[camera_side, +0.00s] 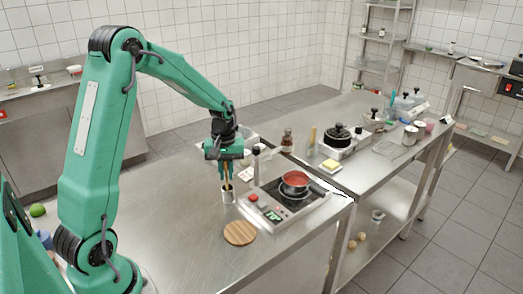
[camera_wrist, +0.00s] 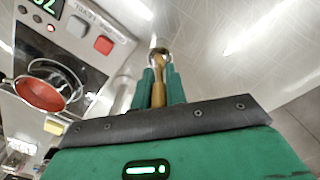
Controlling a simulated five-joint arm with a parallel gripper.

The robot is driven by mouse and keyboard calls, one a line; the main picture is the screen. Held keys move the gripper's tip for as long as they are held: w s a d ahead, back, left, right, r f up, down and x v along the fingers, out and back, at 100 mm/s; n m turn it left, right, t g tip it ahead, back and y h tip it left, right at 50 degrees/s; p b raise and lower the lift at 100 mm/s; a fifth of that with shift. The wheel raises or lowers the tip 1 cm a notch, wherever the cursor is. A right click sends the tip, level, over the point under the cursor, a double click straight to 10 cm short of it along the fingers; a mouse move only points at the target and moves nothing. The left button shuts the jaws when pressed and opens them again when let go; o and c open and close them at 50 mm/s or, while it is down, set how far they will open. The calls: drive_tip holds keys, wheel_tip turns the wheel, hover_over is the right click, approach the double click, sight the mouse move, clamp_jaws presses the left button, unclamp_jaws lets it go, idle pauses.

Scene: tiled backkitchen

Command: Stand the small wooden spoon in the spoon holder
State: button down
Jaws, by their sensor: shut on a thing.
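The small wooden spoon (camera_wrist: 158,92) is between the two green fingers of my gripper (camera_wrist: 160,70), which is shut on it. In the side view my gripper (camera_side: 226,172) points down over the spoon holder (camera_side: 228,196), a small pale cup on the steel table. The spoon (camera_side: 227,183) hangs about upright, and its lower end appears to be at or inside the holder's mouth. In the wrist view the holder's round rim (camera_wrist: 159,51) shows around the spoon's far end. How deep the spoon reaches is hidden.
A hob (camera_side: 272,211) with a red pan (camera_side: 295,184) stands just right of the holder. A round wooden board (camera_side: 240,233) lies in front. A brown bottle (camera_side: 287,140) and a black pot (camera_side: 337,135) are farther back. The table left of the holder is clear.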

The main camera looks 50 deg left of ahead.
drive_tip(key=shift+f, duration=0.9)
drive_tip(key=c, duration=0.9)
unclamp_jaws()
drive_tip(key=shift+o, duration=0.2)
drive_tip(key=shift+r, duration=0.1)
drive_tip(key=shift+r, duration=2.9)
